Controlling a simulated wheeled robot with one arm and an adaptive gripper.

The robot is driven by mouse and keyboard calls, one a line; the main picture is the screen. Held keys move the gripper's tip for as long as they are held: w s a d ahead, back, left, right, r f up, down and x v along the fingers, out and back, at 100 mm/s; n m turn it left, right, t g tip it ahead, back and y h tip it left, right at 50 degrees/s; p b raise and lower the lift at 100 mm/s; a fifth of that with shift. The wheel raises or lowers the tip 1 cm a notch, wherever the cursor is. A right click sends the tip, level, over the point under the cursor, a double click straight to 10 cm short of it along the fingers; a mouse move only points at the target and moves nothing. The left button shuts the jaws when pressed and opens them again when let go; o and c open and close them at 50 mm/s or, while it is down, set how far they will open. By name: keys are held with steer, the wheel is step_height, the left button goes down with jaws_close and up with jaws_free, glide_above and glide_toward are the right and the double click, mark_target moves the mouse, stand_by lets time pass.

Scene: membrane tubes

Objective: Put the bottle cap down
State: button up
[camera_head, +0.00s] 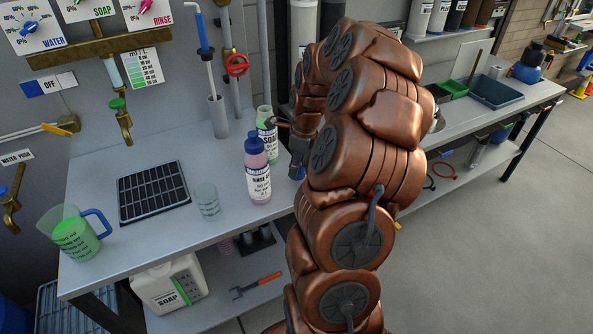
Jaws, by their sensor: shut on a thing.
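My gripper (296,162) is above the bench, just right of the bottles and partly hidden by my copper-coloured arm. It is shut on the bottle cap. A small blue patch (297,173) shows at its lower end and looks like the cap, but its outline is mostly hidden. A soap bottle (267,140) with a pale green neck stands upright just left of my gripper and seems to have no cap. In front of it stands a pink rinse aid bottle (257,175) with a blue cap on.
The grey bench (165,235) also holds a clear beaker (208,199), a black drain grate (154,192) and a green-filled jug (78,236) with a blue handle. Bare bench lies around the beaker. Taps (122,120) hang over the back left. My arm hides the bench's right part.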

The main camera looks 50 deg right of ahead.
mark_target(302, 171)
steer(key=shift+f+p, duration=0.8)
steer(key=shift+f, duration=1)
steer(key=shift+f, duration=0.15)
steer(key=o, duration=0.7)
steer(key=r+b, duration=0.1)
steer(key=r, duration=0.2)
steer(key=r+b, duration=0.1)
steer(key=r, duration=0.3)
steer(key=s+d+r+b, duration=0.1)
steer(key=r, duration=0.2)
steer(key=shift+s+r, duration=0.1)
steer(key=shift+r, duration=0.2)
steer(key=shift+s+a+r, duration=0.1)
steer(key=shift+s+r, duration=0.1)
steer(key=shift+r, duration=0.6)
steer(key=shift+a, duration=0.1)
